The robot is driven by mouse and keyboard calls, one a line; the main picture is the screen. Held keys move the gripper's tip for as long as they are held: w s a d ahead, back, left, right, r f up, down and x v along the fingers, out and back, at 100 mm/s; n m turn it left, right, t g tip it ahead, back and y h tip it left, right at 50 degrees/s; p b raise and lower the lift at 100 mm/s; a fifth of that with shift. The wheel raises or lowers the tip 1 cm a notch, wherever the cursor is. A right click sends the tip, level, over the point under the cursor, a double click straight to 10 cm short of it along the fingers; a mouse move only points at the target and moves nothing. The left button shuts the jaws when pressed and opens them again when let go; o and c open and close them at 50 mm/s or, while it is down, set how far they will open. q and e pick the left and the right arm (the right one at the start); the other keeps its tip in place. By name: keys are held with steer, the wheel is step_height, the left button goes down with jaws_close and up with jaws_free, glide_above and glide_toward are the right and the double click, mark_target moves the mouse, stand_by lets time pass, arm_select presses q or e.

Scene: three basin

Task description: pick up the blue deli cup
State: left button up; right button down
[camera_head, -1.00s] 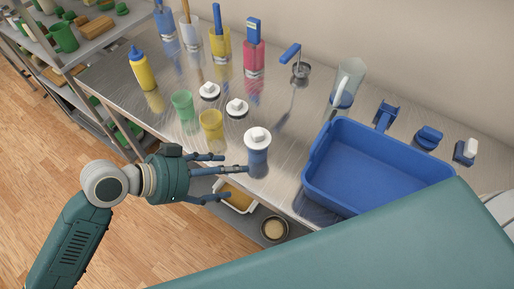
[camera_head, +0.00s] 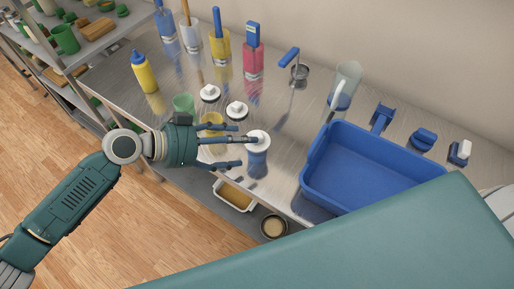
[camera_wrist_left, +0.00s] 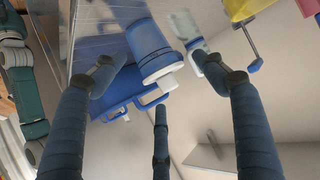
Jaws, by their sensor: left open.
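The blue deli cup (camera_head: 258,160) with a white lid stands upright on the metal counter near its front edge. In the left wrist view the cup (camera_wrist_left: 150,48) shows between and beyond the finger tips. My left gripper (camera_head: 243,145) is open, its fingers pointing right at the cup. In the head view the middle finger reaches over the lid's left side, and the lower finger ends at the cup's left side. I cannot tell if any finger touches it. My right gripper is not in view.
A blue basin (camera_head: 310,180) stands right of the cup. A yellow cup (camera_head: 211,118), a green cup (camera_head: 184,103) and two white-knobbed lids (camera_head: 237,109) are close to the left gripper. A yellow bottle (camera_head: 144,73) stands farther left. A clear pitcher (camera_head: 347,80) is behind the basin.

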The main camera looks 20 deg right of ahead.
mark_target(249, 145)
arm_select(q)
steer(key=p+x, duration=0.1)
steer(key=x, duration=0.2)
steer(key=shift+s+d, duration=0.1)
steer(key=shift+d, duration=0.25)
steer(key=shift+d+f, duration=0.15)
steer(key=shift+f, duration=0.15)
steer(key=c, duration=1.5)
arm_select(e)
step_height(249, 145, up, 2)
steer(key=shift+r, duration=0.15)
